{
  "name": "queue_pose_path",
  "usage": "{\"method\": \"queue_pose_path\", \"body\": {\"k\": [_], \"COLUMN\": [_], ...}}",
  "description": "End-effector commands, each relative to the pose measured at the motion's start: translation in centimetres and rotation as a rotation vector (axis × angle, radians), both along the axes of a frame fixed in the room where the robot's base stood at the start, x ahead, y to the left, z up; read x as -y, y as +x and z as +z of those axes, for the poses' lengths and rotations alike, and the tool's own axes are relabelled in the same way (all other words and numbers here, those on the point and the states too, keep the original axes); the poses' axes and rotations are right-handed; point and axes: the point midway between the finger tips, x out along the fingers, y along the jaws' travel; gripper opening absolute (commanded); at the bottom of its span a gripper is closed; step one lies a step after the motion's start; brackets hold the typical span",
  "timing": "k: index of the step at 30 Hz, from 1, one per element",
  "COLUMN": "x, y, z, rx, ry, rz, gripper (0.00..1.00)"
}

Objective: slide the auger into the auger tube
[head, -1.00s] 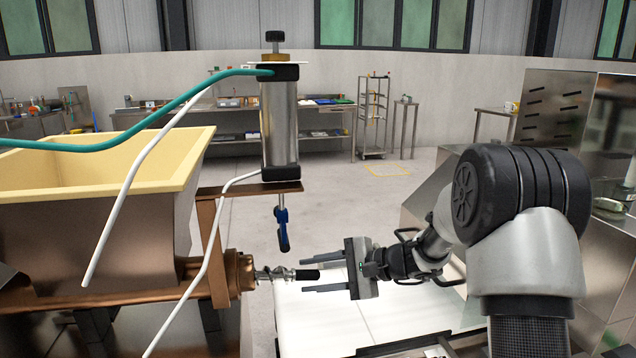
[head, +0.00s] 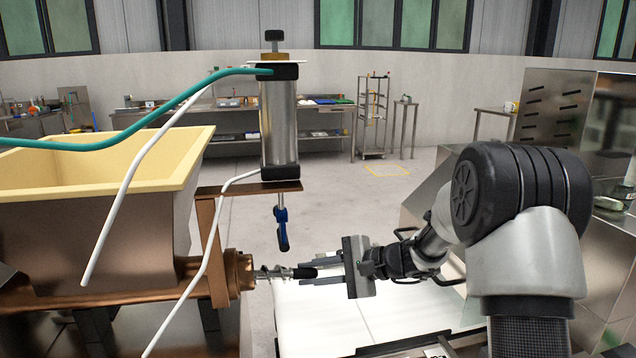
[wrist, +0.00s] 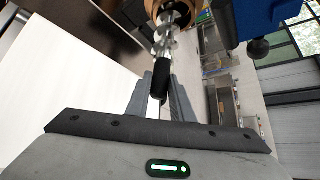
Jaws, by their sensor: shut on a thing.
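The auger (head: 272,272) is a silver screw with a black end grip (head: 305,273). Its left part is hidden inside the copper auger tube (head: 240,274), and the rest sticks out to the right, roughly level. In the wrist view, the auger's spiral (wrist: 168,38) runs into the copper tube mouth (wrist: 158,8) at the top. My gripper (head: 302,273) is shut on the black grip, which also shows between its grey fingers in the wrist view (wrist: 160,78). The depth of the auger inside the tube is hidden.
A yellow-rimmed hopper (head: 100,137) stands at left. A steel cylinder (head: 280,125) sits on a bracket above the tube, with a blue-handled part (head: 282,228) hanging below. White hoses cross in front of the hopper. A white surface (head: 380,312) lies beneath my gripper.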

Motion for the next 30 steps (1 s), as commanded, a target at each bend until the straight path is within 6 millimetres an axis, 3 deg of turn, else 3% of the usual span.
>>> {"method": "queue_pose_path", "body": {"k": [12, 13, 16, 23, 30], "x": [-0.87, -0.89, -0.82, -0.59, -0.53], "y": [-0.5, -0.52, -0.46, -0.33, -0.25], "z": [-0.41, -0.42, -0.38, -0.36, -0.24], "rx": [-0.005, -0.005, -0.004, -0.003, -0.003], "ry": [-0.001, -0.002, -0.001, -0.004, -0.002], "rz": [0.017, 0.017, 0.015, 0.009, 0.007], "gripper": [0.0, 0.26, 0.42, 0.44, 0.85]}}
